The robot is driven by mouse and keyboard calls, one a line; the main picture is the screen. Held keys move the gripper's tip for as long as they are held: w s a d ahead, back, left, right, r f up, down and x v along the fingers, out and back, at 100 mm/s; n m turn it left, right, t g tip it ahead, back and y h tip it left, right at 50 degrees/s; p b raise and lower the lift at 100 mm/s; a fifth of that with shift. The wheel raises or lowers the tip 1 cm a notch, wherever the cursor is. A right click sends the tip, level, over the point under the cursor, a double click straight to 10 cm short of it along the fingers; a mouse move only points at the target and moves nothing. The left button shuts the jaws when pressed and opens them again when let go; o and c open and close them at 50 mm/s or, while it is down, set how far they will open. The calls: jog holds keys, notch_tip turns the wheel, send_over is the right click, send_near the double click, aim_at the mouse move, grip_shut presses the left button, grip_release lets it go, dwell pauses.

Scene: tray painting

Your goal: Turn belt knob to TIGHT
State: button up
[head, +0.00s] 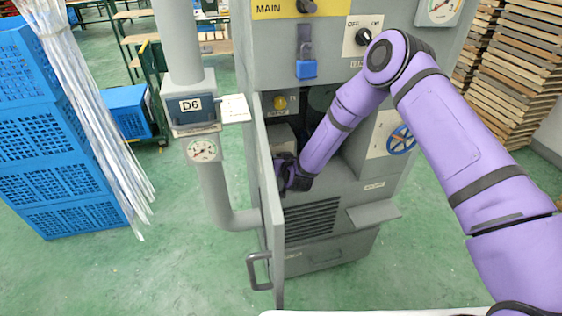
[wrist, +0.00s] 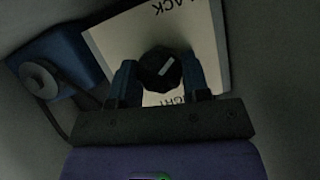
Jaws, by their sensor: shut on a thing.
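The belt knob (wrist: 160,68) is black and round with a white pointer mark, on a pale label plate (wrist: 212,40) in the wrist view. The mark is slanted, its upper end leaning right. Letters ending in "ACK" show at the plate's top edge. Part of a word, probably TIGHT, shows below the knob, partly covered by my gripper. My gripper (wrist: 159,78) has its two blue fingers on either side of the knob, shut on it. In the head view my gripper (head: 291,180) is inside the open cabinet, and the knob is hidden there.
The grey cabinet door (head: 268,210) stands open just left of my gripper. A blue valve wheel (head: 402,138) is right of my forearm. A blue padlock (head: 306,69) hangs above. In the wrist view, a blue body with a grey disc (wrist: 38,79) sits left of the plate.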

jog(key=m+y, duration=0.1)
jog(key=m, duration=0.1)
jog(key=m+y, duration=0.2)
jog(key=shift+d+f, duration=0.1)
jog(key=shift+d, duration=0.1)
jog(key=m+y, duration=0.1)
jog(key=m, duration=0.1)
jog(key=m+y, duration=0.1)
jog(key=m, duration=0.2)
jog(key=shift+f+m+y, duration=0.15)
jog(key=shift+m+y, duration=0.15)
jog(key=shift+y, duration=0.1)
jog(key=m+t, duration=0.1)
jog(key=m, duration=0.2)
jog(key=m+t+y, duration=0.1)
jog(key=m, duration=0.2)
jog(key=shift+f+t, duration=0.1)
jog(key=shift+t, duration=0.2)
jog(key=m+t, duration=0.2)
jog(key=m, duration=0.3)
jog(key=shift+f+m, duration=0.1)
jog(key=shift+m, duration=0.2)
jog(key=shift+m+t, duration=0.3)
jog(key=o, duration=0.9)
jog(key=shift+o, duration=0.2)
